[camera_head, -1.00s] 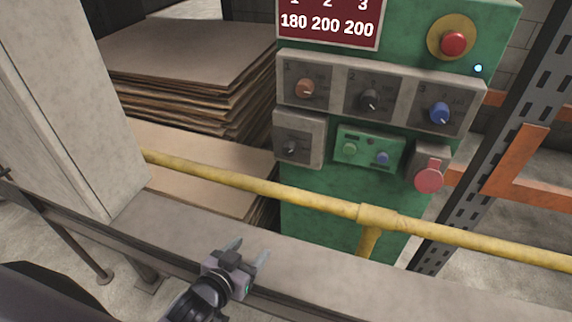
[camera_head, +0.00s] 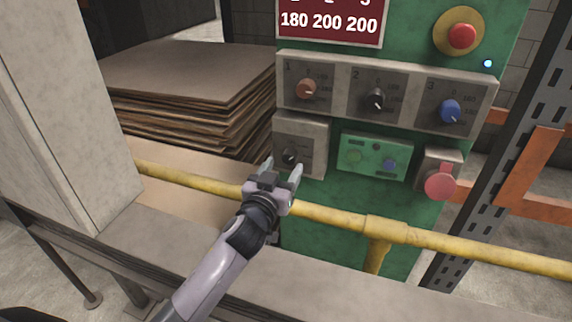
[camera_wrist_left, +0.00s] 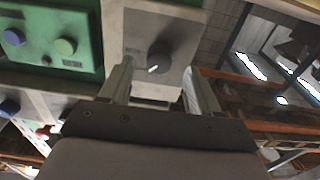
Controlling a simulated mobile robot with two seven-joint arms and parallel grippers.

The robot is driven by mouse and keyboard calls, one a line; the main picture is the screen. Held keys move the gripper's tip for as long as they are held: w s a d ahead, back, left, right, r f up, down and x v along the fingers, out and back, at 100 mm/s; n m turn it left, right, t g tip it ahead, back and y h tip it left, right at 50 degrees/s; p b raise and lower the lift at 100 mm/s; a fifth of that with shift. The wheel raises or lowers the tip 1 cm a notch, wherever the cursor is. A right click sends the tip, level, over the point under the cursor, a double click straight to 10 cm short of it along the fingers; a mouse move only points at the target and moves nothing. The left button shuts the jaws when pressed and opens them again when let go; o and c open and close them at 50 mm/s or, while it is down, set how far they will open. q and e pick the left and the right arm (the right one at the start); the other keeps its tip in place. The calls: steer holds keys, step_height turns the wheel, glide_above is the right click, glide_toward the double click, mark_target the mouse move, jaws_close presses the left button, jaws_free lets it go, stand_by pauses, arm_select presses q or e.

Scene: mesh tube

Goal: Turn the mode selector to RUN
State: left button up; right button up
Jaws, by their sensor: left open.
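The selector is a dark round knob (camera_head: 290,157) on a grey square plate (camera_head: 314,133) at the lower left of the green panel. It also shows in the left wrist view (camera_wrist_left: 159,56), with a white pointer mark; its labels are too small to read. My left gripper (camera_head: 282,169) is open and empty, just in front of the plate. In the left wrist view its two fingers (camera_wrist_left: 163,80) stand apart, one to each side of the knob as seen from there. I cannot tell whether they touch it. My right gripper is not in view.
Above are three numbered knobs: orange (camera_head: 306,89), black (camera_head: 377,99) and blue (camera_head: 450,112). A green button plate (camera_head: 373,155) and a red round button (camera_head: 440,186) lie to the right. A yellow rail (camera_head: 335,217) crosses below. Stacked sheets (camera_head: 180,75) stand at the left.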

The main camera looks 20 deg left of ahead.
mark_target(290, 157)
arm_select(q)
steer(key=shift+w, duration=1.45)
steer(key=c, duration=1)
steer(key=shift+c, duration=0.2)
steer(key=m, duration=0.3)
steer(key=shift+m, duration=0.4)
steer(key=m+p, duration=0.1)
steer(key=m, duration=0.4)
